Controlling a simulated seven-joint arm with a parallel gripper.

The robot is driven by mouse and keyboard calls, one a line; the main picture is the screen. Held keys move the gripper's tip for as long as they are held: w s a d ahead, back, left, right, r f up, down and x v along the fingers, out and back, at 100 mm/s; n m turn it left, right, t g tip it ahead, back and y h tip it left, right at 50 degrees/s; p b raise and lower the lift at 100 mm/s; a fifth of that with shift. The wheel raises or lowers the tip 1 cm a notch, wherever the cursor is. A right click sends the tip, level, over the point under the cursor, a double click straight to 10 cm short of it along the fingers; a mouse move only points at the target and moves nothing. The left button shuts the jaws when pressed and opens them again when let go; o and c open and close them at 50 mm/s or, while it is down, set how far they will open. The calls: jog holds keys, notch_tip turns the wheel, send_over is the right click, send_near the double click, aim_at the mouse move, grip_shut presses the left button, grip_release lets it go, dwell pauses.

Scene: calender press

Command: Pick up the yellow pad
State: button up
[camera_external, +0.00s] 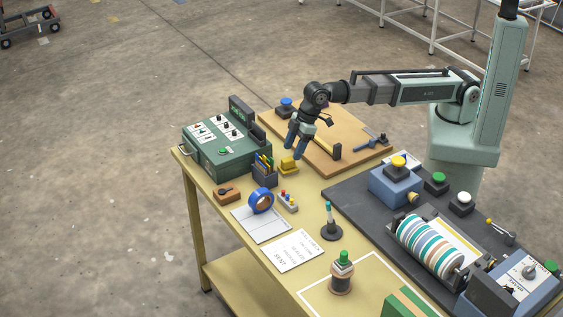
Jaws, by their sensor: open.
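A small yellow block (288,165), which looks like the yellow pad, sits at the near left edge of the wooden board (329,166). My gripper (294,152) points down just above it, with its two dark blue fingers apart. The fingertips overlap the top of the yellow block in this view. I cannot tell whether they touch it or reach around its sides. Nothing is visibly held.
A green control box (222,153) and a pen holder (264,173) stand left of my gripper. A blue knob (286,104) and a blue clamp-like tool (369,144) are on the board. A blue box with a yellow button (398,163) and a striped roller (430,246) stand right.

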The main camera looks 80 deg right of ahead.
aim_at(288, 158)
jog(key=shift+x, duration=2.7)
jog(key=shift+d, duration=0.15)
jog(key=c, duration=0.7)
jog(key=shift+r, duration=0.15)
